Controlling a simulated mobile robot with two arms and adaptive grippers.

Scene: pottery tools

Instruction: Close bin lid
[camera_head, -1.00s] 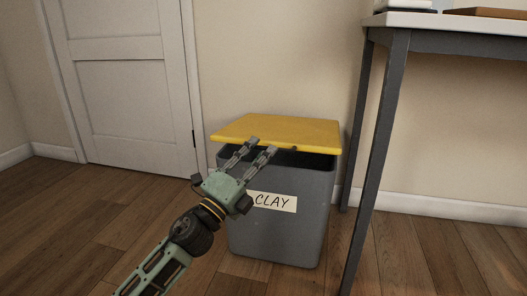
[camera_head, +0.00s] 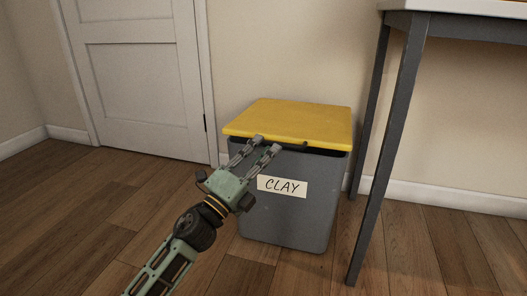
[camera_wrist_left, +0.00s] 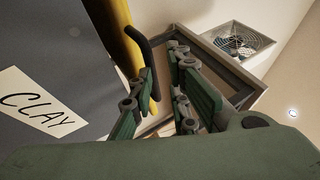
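The grey bin (camera_head: 285,222) with a CLAY label (camera_head: 283,187) stands on the floor. Its yellow lid (camera_head: 292,121) tilts down over the top, with a narrow dark gap under the front edge. In the left wrist view the gripper (camera_wrist_left: 161,68) is beside a dark curved handle (camera_wrist_left: 143,48) at the edge of the yellow lid (camera_wrist_left: 119,50). I cannot tell whether a finger touches the handle. My right gripper is out of view.
A table with dark metal legs (camera_head: 385,150) stands close to the right of the bin. A white door (camera_head: 140,80) and a wall are behind. The wooden floor to the left is clear. The left wrist view shows a vent or fan box (camera_wrist_left: 238,42).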

